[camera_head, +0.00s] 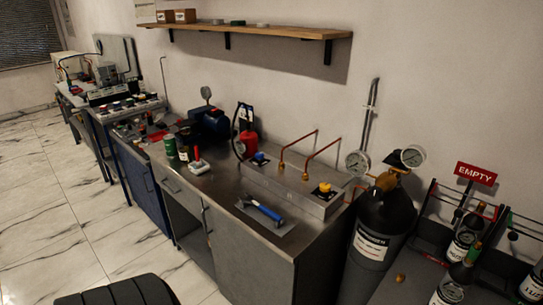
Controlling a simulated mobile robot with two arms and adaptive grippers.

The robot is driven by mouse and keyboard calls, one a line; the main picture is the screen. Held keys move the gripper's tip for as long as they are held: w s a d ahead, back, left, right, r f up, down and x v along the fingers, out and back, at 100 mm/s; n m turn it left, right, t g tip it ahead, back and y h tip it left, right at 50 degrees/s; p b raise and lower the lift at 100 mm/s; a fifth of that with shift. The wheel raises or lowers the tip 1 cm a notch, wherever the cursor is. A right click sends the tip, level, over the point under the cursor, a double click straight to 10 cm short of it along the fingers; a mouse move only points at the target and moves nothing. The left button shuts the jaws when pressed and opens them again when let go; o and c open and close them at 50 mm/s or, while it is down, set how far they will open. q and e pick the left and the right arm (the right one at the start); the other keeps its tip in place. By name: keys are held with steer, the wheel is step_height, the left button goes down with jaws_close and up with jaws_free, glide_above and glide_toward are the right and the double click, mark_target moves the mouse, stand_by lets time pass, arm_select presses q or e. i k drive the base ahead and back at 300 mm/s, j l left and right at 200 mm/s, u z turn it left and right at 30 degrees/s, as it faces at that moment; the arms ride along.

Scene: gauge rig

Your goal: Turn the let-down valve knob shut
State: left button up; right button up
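The gauge rig is a long grey metal box (290,190) on the steel bench. A blue knob (260,156) sits on a dark plate near its left end. A yellow knob (324,187) sits on a dark plate near its right end. I cannot tell from this view which is the let-down valve knob, or whether either is open or shut. Two bent copper pipes (318,147) rise from the box between the knobs. A round gauge (358,162) stands at its right end. Neither of my grippers is in view.
A blue-handled tool (262,211) lies on the bench (222,184) before the rig. Cans (170,146) and a red-and-white item (197,163) stand left. A dark gas cylinder (380,225) stands right, beside a rack with an "EMPTY" sign (476,173). A shelf (260,31) hangs above.

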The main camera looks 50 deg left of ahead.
mark_target(325, 188)
steer(key=u, duration=1.5)
